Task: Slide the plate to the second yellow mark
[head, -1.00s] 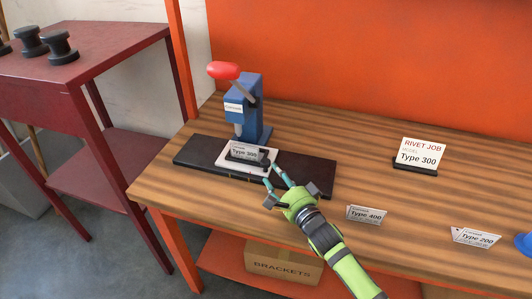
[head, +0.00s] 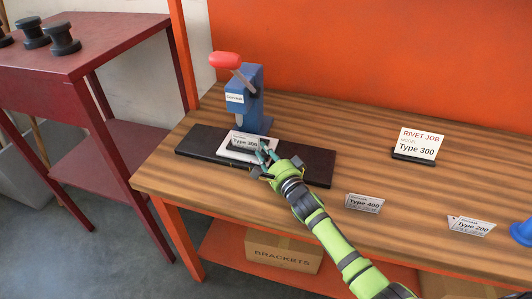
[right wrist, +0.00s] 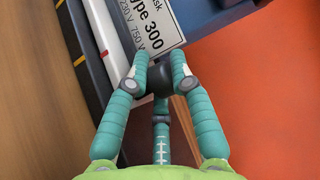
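The white plate (head: 227,153) lies on a long dark base (head: 300,168), under the blue press. It carries a dark part with a white "Type 300" label (head: 243,144); the label also shows large in the right wrist view (right wrist: 150,22). My right gripper (head: 265,152) is at the plate's right end. In the right wrist view its teal fingertips (right wrist: 159,62) are bent close together around a small dark piece by the label; whether they grip it is unclear. I cannot make out the yellow marks clearly in the head view. My left gripper is not in view.
The blue press (head: 243,98) with a red-knobbed lever stands behind the plate. A "RIVET JOB Type 300" card (head: 418,144) stands at the right. "Type 400" (head: 364,203) and "Type 200" (head: 471,226) cards stand along the front edge. The wooden bench is clear between them.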

